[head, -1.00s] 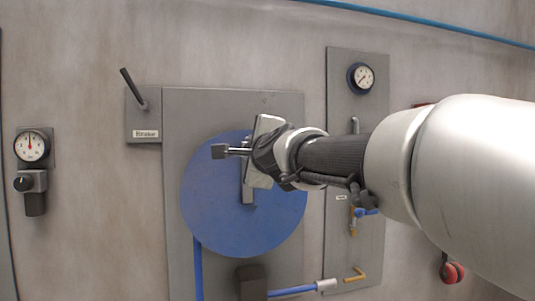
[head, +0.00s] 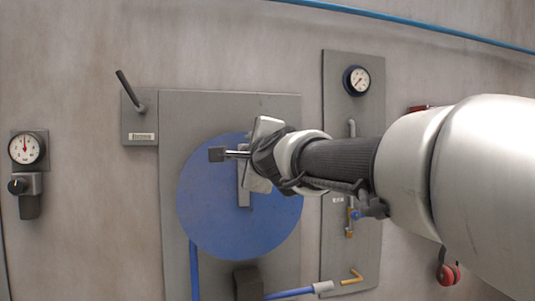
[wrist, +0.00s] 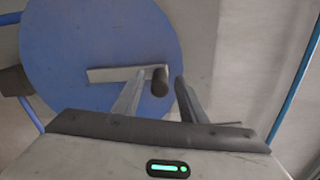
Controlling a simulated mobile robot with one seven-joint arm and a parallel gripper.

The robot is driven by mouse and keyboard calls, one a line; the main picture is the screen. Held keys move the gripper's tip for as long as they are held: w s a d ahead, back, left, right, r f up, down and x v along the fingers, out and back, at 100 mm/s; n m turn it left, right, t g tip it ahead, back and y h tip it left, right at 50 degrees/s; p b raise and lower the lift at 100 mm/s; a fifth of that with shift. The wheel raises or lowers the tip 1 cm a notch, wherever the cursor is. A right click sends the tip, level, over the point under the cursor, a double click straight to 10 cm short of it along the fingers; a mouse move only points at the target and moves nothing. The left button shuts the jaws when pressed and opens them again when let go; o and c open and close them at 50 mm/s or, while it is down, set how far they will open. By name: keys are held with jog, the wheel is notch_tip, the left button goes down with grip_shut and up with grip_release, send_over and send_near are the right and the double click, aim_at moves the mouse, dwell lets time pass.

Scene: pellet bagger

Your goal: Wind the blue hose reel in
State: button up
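The blue hose reel (head: 230,225) is a round disc on a grey wall panel, and it fills much of the wrist view (wrist: 90,35). Its grey crank arm (head: 244,190) points upward from the hub in the head view. In the wrist view the crank arm (wrist: 115,74) ends in a dark knob (wrist: 160,82). My gripper (head: 232,152) is over the upper part of the reel. In the wrist view its two fingers (wrist: 157,92) are apart, with the knob between or just beyond their tips. I cannot tell whether they touch it. My gripper hides part of the crank in the head view.
A blue hose (head: 290,293) passes a dark block (head: 248,283) below the reel. A lever (head: 130,92) on a labelled plate stands at upper left. A panel (head: 335,100) with a gauge (head: 356,80) and valves is at right. Another gauge (head: 27,148) is far left.

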jog(key=p+v, duration=0.2)
jog(key=v, duration=1.4)
jog(key=shift+r, duration=0.1)
